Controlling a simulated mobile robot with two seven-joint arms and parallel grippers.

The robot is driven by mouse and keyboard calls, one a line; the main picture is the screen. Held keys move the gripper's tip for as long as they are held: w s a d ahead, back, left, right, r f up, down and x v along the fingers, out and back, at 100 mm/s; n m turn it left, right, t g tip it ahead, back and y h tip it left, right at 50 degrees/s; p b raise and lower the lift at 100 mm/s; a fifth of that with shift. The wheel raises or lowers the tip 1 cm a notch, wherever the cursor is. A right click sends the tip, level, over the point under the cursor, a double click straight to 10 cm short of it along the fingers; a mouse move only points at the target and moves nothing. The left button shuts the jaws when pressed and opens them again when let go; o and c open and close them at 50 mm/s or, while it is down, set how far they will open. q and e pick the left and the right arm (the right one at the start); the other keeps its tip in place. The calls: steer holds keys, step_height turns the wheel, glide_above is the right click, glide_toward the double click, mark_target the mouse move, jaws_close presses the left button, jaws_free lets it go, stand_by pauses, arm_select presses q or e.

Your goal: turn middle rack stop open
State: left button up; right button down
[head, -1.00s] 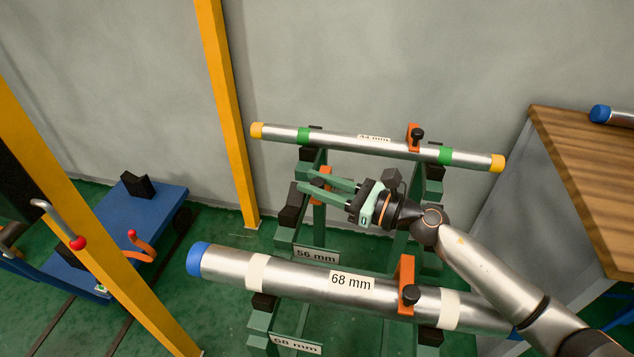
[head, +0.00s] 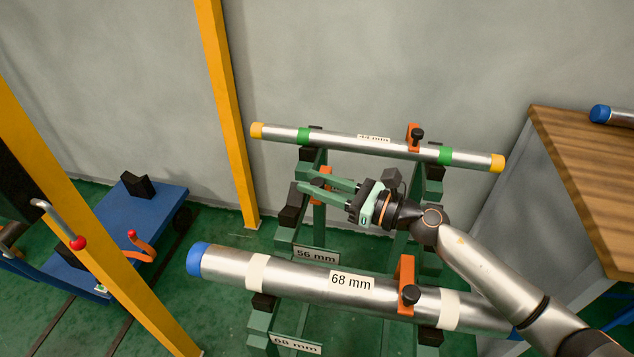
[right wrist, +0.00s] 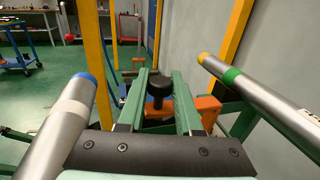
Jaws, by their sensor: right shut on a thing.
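The middle rack, labelled 56 mm (head: 316,256), is green with black pads and holds no pipe. Its orange stop (head: 325,172) with a black knob is at the rack's left post, partly behind my fingers. In the right wrist view the black knob (right wrist: 160,88) sits between the two green fingers, and an orange bar (right wrist: 208,105) reaches out to the right below it. My right gripper (head: 306,179) is shut on the knob; its fingers also show in the wrist view (right wrist: 158,76). My left gripper is not in view.
A 44 mm pipe (head: 345,142) lies on the back rack and a 68 mm pipe (head: 310,283) on the front rack, either side of my right gripper. Yellow posts (head: 228,110), a blue cart (head: 110,240) and a wooden table (head: 590,170) stand around.

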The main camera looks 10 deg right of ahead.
mark_target(326, 168)
steer(key=shift+w+d+r+p, duration=0.1)
steer(key=shift+w+r+p, duration=0.1)
steer(key=shift+r+p, duration=0.15)
steer(key=shift+w+d+r+m+p, duration=0.2)
steer(key=shift+w+r+m+p, duration=0.35)
steer(key=shift+p, duration=0.3)
steer(key=w+m+p, duration=0.1)
steer(key=w+d+r+m+p, duration=0.1)
steer(key=w+m+g+p, duration=0.1)
steer(key=shift+w+d+r+h, duration=0.2)
steer(key=shift+w+d+h, duration=0.1)
steer(key=shift+w, duration=0.1)
steer(key=shift+w+d+r+m+p, duration=0.1)
steer(key=shift+w+d+m+p, duration=0.15)
steer(key=shift+w+m, duration=0.35)
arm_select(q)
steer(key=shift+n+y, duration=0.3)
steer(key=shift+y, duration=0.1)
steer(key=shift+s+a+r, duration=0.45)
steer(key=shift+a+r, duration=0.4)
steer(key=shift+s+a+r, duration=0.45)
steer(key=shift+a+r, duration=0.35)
arm_select(e)
steer(key=shift+w+d+m+g, duration=0.25)
steer(key=shift+w+m+g, duration=0.2)
steer(key=shift+w, duration=0.2)
steer(key=c, duration=0.6)
jaws_free()
